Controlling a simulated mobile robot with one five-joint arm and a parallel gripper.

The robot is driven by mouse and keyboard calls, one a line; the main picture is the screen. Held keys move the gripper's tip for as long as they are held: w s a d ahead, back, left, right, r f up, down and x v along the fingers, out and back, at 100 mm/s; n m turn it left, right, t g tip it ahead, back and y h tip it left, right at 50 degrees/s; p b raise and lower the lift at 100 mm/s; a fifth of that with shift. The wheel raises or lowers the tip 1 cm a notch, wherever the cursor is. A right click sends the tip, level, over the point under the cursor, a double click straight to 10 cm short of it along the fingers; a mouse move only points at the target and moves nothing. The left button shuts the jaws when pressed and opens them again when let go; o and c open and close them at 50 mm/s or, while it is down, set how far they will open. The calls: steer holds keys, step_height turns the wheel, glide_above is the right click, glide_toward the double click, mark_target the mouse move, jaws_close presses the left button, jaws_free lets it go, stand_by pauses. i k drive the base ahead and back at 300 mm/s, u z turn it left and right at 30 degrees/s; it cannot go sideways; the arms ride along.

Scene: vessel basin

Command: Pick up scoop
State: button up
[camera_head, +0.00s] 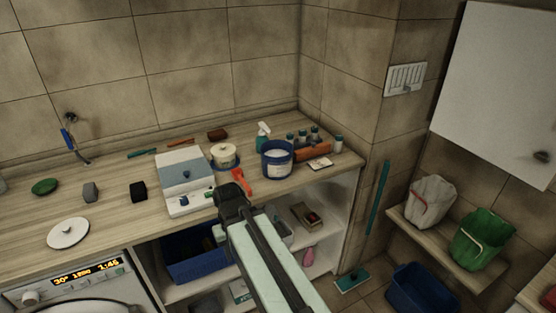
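My gripper (233,196) is dark and sits at the end of my pale arm, over the front edge of the wooden counter. Its fingers are too small and dark to show whether they are open or shut. A small orange-red object (243,181) with a handle-like shape lies on the counter just beyond the gripper; it may be the scoop, but its shape is not clear. The gripper hides the counter edge near it. I cannot tell whether they touch. A blue tub (278,160) with white contents stands to its right.
A white and blue-grey box (187,178) and a lidded cream tub (224,155) stand left of the tub. A teal spray bottle (262,134) and an orange rack (312,152) of small bottles are behind and right. A washing machine (75,283) is below left.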

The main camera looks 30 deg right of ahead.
mark_target(237, 173)
steer(key=u, duration=1.9)
steer(key=k, duration=0.8)
steer(key=z, duration=0.75)
steer(key=i, duration=1)
steer(key=u, duration=0.05)
